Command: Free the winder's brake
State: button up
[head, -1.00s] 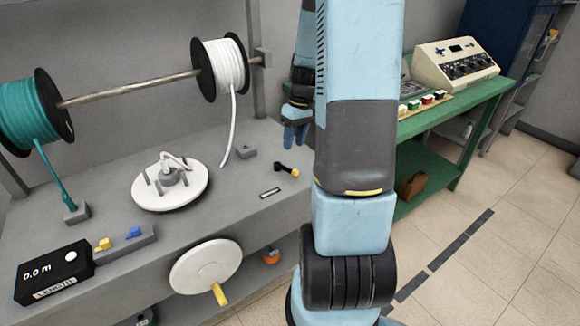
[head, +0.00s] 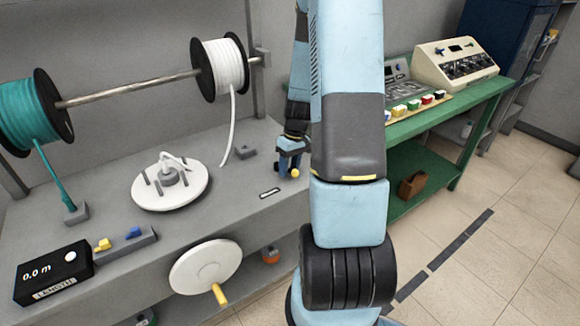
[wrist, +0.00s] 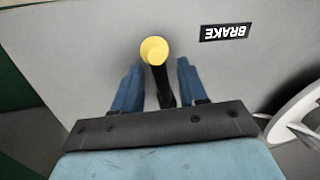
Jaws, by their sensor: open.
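The brake lever has a black arm and a yellow knob (head: 294,173), at the right end of the grey winder bench. In the wrist view the yellow knob (wrist: 154,50) shows between and just beyond my fingertips, with the black arm running back between the fingers. My gripper (wrist: 156,75) is open, with one blue finger on each side of the lever; whether either touches it I cannot tell. In the head view my gripper (head: 290,160) hides most of the lever's arm. A BRAKE label (wrist: 225,32) lies beside the lever on the bench top.
The bench (head: 112,218) carries a white winding disc (head: 190,196), a length counter (head: 52,274) reading 0.0 m and small clips. A white crank wheel (head: 206,268) is on its front. Teal and white spools hang on a rod above. A green table (head: 440,125) stands at right.

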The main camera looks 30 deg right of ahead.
grip_shut()
dwell(0.4)
